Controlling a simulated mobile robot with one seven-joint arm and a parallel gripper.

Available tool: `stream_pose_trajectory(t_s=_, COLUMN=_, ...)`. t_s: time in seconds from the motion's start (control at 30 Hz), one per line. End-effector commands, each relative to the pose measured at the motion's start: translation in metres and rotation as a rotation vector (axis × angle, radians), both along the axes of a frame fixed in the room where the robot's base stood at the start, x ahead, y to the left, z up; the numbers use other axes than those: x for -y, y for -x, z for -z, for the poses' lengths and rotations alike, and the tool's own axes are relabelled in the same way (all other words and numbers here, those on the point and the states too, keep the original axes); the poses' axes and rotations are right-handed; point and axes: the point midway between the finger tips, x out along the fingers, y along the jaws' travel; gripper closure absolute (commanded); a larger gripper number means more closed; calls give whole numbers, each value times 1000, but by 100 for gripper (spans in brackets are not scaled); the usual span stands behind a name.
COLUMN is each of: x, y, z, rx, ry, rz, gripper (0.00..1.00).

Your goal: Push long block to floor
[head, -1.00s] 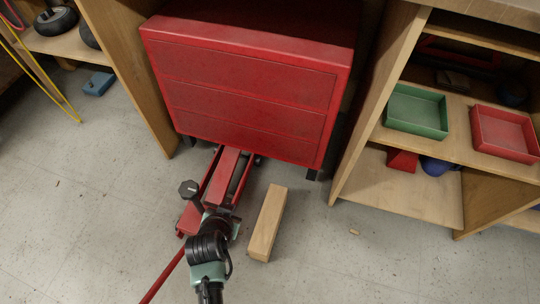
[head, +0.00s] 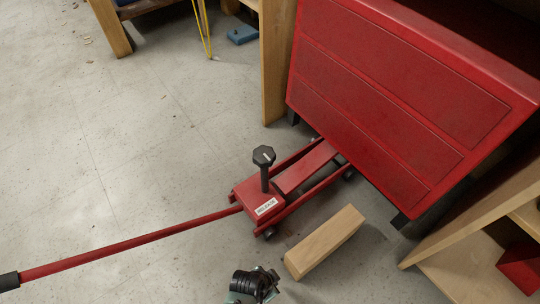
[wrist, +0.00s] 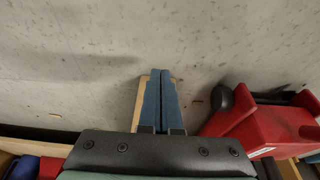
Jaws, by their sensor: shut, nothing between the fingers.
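The long block (head: 325,242) is pale wood. It appears to lie on the floor beside the jack, its square near end facing me. In the head view, my wrist (head: 254,284) is at the bottom edge, left of the block's near end; my fingertips cannot be made out there. In the wrist view, my gripper (wrist: 160,74) has its two blue fingers together, with nothing between them. The block (wrist: 139,103) shows behind and left of the fingers, mostly hidden by them. I cannot tell whether they touch.
A red floor jack (head: 270,203) stands left of the block, its long handle reaching left; it also shows in the wrist view (wrist: 262,128). A red drawer cabinet (head: 385,105) and a wooden shelf (head: 470,235) are beyond. The floor at left is open.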

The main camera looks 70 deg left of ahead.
Motion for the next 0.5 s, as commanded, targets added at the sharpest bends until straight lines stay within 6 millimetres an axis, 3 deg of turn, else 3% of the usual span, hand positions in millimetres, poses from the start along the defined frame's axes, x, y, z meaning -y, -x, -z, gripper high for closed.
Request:
stream_pose_trajectory(t_s=0.03, x=-1, y=-3, z=16, rx=0, ry=-1, rz=-1, gripper=100)
stream_pose_trajectory(t_s=0.23, x=-4, y=-11, z=45, rx=1, ry=-1, rz=-1, gripper=100)
stream_pose_trajectory(t_s=0.5, x=-11, y=-45, z=39, rx=2, ry=-1, rz=0, gripper=100)
